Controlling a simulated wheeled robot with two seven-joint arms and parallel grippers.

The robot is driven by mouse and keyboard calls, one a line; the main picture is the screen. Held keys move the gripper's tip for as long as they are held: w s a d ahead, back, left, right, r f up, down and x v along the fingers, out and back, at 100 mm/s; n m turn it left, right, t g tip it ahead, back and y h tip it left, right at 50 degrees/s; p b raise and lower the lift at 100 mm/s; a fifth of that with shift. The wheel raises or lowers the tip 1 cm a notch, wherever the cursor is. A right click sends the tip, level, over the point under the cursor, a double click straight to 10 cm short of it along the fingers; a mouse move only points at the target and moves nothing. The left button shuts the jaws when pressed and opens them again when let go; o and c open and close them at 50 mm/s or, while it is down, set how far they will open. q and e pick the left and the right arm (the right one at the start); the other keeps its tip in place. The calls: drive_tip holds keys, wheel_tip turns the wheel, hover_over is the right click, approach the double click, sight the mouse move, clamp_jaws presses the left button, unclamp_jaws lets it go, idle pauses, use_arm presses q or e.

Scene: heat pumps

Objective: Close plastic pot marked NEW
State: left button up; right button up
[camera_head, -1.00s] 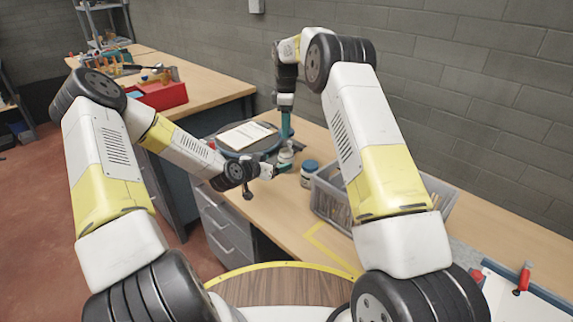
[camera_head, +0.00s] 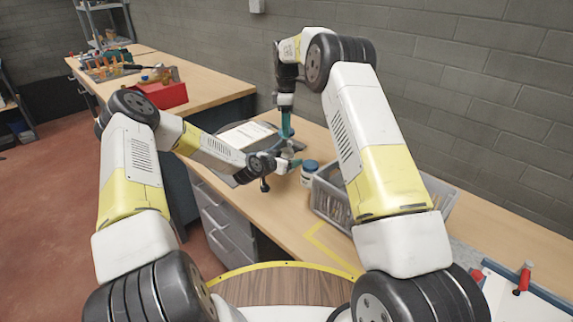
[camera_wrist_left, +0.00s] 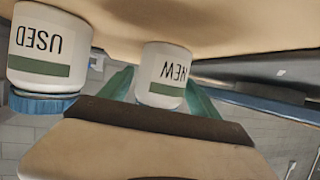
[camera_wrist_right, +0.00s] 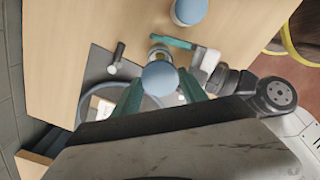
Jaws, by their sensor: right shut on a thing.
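The white pot marked NEW (camera_wrist_left: 164,75) stands on the table and looks upside down in the left wrist view. Its top is hidden there by my gripper body. My left gripper (camera_head: 292,162) is open, with its green fingers on both sides of the NEW pot; I cannot tell whether they touch it. My right gripper (camera_wrist_right: 160,88) is shut on a blue lid (camera_wrist_right: 160,77). In the right wrist view the NEW pot's rim (camera_wrist_right: 159,52) shows just beyond this lid. In the head view my right gripper (camera_head: 286,130) points down behind the NEW pot.
A pot marked USED (camera_wrist_left: 45,45) with a blue lid stands close beside the NEW pot; it also shows in the head view (camera_head: 310,175). A grey crate (camera_head: 325,205) is to its right. A dark round stand with paper (camera_head: 245,135) lies behind my left wrist.

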use_arm(q)
clamp_jaws()
use_arm(e)
drive_tip(key=shift+f, duration=2.5)
drive_tip(key=shift+f, duration=0.1)
drive_tip(key=shift+f, duration=0.75)
drive_tip(key=shift+f, duration=0.6)
